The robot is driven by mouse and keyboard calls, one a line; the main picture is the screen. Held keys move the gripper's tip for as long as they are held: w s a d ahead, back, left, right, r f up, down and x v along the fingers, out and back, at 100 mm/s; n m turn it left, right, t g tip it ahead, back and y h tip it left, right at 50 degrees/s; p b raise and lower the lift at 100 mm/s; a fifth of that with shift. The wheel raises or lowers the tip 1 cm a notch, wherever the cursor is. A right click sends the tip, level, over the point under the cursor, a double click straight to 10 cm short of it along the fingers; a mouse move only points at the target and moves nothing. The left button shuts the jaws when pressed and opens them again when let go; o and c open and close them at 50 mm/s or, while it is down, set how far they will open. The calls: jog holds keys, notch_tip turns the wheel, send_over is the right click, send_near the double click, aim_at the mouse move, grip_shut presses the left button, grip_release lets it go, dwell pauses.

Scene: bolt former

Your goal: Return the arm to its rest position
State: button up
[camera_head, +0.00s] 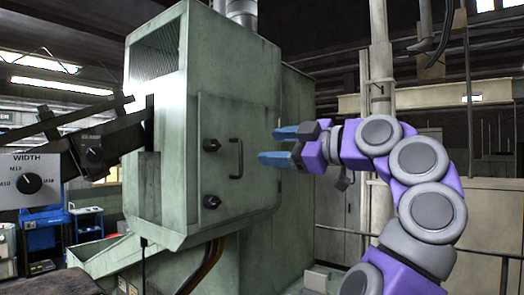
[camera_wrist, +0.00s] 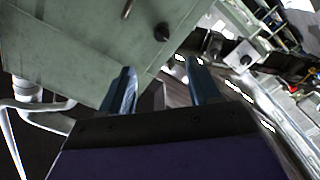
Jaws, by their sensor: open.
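My purple and grey arm (camera_head: 422,158) rises from the lower right and bends over to the left at mid height. My gripper (camera_head: 272,146) has two blue fingers pointing left, with a gap between them and nothing held. In the head view the fingers appear just right of the door handle of a green machine (camera_head: 262,95); the exact distance to it is hard to tell. In the wrist view the gripper (camera_wrist: 158,88) shows both fingers apart, with the machine's green panel (camera_wrist: 75,45) beyond them.
The machine door has a black handle (camera_head: 237,158) and dark knobs (camera_head: 211,145). A WIDTH dial panel (camera_head: 30,183) stands at the left. A blue cart (camera_head: 42,228) is behind it. A pale vertical pipe (camera_head: 381,70) shows behind my arm.

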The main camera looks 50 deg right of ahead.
jog(key=shift+s, duration=0.25)
jog(key=shift+w, duration=0.1)
dwell(0.4)
